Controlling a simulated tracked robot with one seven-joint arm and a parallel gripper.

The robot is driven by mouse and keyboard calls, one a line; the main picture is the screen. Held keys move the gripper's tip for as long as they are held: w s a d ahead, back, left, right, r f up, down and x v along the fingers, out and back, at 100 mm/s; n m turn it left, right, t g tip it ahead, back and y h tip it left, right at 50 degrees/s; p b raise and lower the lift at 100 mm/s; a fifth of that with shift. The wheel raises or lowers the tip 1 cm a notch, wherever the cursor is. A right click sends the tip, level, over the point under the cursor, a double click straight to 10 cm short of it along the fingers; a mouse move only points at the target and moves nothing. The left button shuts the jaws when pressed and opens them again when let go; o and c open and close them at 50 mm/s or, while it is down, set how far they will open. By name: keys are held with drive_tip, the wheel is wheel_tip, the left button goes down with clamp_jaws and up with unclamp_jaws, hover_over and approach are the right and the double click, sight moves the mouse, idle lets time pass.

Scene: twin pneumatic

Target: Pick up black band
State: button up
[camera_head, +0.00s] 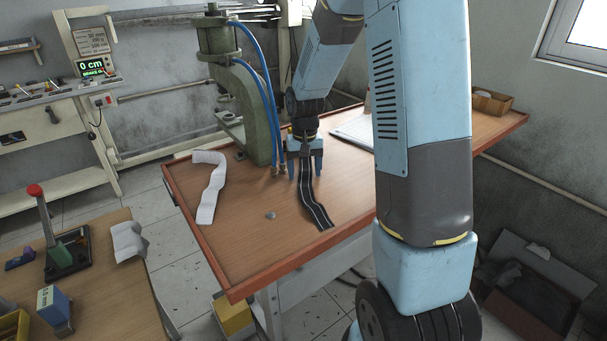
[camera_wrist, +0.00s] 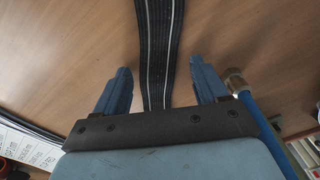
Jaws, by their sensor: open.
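The black band (camera_head: 312,200) is a long, wavy strip with pale lines along it, lying on the brown table (camera_head: 262,255). In the wrist view the band (camera_wrist: 160,45) runs from the top edge down between my fingers and passes out of sight behind the gripper's dark plate. My gripper (camera_head: 305,172) points down over the far end of the band, with one finger on each side. In the wrist view my gripper (camera_wrist: 160,85) is open, with gaps between both blue fingers and the band. I cannot tell how high above the table the fingertips are.
A green press (camera_head: 250,110) with blue hoses (camera_head: 268,85) stands close to my gripper's left. Papers (camera_head: 352,130) lie behind. The front of the table is mostly clear.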

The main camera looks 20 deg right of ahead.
drive_tip(key=shift+f, duration=0.1)
drive_tip(key=c, duration=1.2)
drive_tip(key=shift+o, duration=0.2)
